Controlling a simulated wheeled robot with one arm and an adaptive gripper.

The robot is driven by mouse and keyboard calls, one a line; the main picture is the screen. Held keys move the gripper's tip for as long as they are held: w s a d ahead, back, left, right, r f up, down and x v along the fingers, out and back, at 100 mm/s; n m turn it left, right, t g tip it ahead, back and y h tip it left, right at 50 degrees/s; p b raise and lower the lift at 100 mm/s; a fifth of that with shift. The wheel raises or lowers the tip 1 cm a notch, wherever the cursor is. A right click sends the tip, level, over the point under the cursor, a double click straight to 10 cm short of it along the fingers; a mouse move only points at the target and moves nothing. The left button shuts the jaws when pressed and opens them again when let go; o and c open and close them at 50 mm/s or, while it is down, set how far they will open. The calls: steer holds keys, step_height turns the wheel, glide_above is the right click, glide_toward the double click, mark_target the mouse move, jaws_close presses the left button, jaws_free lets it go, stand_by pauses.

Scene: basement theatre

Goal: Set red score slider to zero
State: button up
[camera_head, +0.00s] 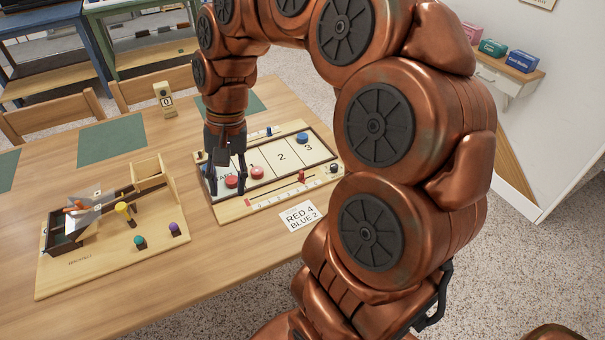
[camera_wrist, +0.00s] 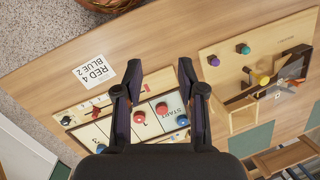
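The shuffleboard-like game board (camera_head: 209,203) lies on the wooden table. A red slider (camera_head: 301,176) stands upright on the numbered strip (camera_head: 270,197) along its near edge, toward the right. The strip's numbers are too small to read surely. The slider is small in the wrist view (camera_wrist: 96,104). My gripper (camera_head: 226,178) is open, pointing down over the left START end, left of the slider and apart from it. In the wrist view its fingers (camera_wrist: 160,70) are spread with nothing gripped. Red pucks (camera_head: 256,172) lie on the board near it.
A card (camera_head: 300,215) reading "RED 4 BLUE 2" lies in front. Blue pucks (camera_head: 302,138) are on the board. A wooden launcher base (camera_head: 100,272) with coloured pegs stands left. A number block (camera_head: 165,100) stands behind. Bare table lies between launcher and board.

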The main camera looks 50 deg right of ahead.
steer(key=w+d+f+m, duration=0.2)
steer(key=w+d+m, duration=0.15)
steer(key=d, duration=0.25)
steer(key=m+t+y+b, duration=0.2)
steer(key=m+b, duration=0.2)
steer(key=m, duration=0.7)
glide_toward(302, 171)
steer(key=x, duration=0.2)
steer(key=shift+p+x, duration=0.75)
steer(key=shift+x, duration=3.05)
steer(key=shift+s, duration=0.1)
jaws_close()
